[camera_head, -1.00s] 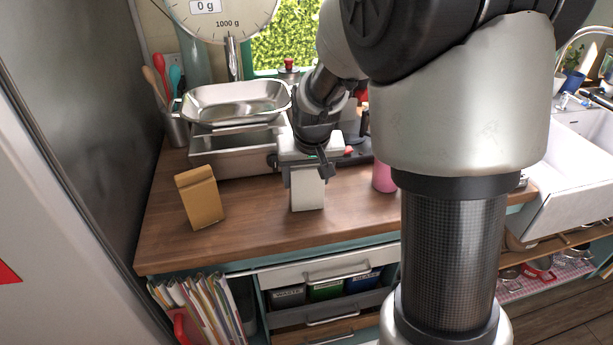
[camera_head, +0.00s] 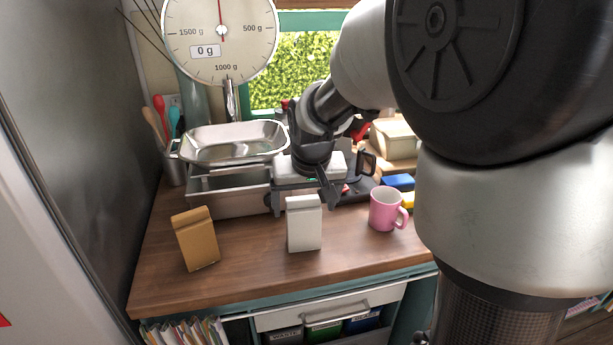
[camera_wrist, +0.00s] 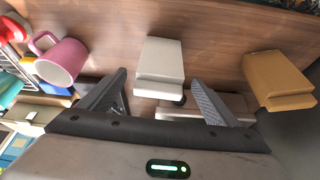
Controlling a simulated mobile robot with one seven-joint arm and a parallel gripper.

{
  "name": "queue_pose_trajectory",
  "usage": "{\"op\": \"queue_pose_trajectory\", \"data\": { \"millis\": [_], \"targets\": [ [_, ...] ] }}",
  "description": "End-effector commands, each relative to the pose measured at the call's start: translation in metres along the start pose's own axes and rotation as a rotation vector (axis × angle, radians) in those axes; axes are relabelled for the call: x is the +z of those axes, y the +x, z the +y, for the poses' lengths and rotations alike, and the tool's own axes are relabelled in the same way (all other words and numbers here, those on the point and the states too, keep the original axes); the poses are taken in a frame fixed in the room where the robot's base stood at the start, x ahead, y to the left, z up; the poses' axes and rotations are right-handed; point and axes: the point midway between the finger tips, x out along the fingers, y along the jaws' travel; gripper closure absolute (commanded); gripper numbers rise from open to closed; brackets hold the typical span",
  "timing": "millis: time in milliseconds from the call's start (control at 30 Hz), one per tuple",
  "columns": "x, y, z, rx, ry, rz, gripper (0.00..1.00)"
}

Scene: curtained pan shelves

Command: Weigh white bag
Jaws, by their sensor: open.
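The white bag (camera_head: 304,224) stands upright on the wooden counter, and it also shows in the wrist view (camera_wrist: 161,60). My gripper (camera_head: 304,206) is open and empty, with its fingers spread behind and above the bag. In the wrist view the bag lies ahead of the gap between the fingertips (camera_wrist: 160,80), apart from them. The hanging scale dial (camera_head: 220,32) reads 0 g.
A tan bag (camera_head: 195,240) stands to the left of the white bag. A pink mug (camera_head: 384,209) stands to the right. A metal bin (camera_head: 232,192) is under the pan. The counter's front is clear.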

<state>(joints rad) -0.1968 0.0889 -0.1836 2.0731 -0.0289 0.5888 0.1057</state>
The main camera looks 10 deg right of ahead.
Motion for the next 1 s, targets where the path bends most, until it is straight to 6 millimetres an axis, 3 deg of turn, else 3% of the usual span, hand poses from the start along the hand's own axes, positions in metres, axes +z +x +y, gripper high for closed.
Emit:
{"op": "queue_pose_trajectory", "data": {
  "millis": [33,200,400,600,1000],
  "targets": [
    [-0.002,-0.016,0.000,-0.002,-0.001,0.006,0.16],
    [-0.001,-0.056,0.000,-0.001,-0.001,0.005,0.16],
    [-0.001,-0.091,0.000,-0.001,0.000,0.003,0.16],
    [0.000,-0.105,0.000,0.000,0.000,0.002,0.16],
    [0.000,-0.106,0.000,0.000,0.000,0.001,0.16]
  ]
}}
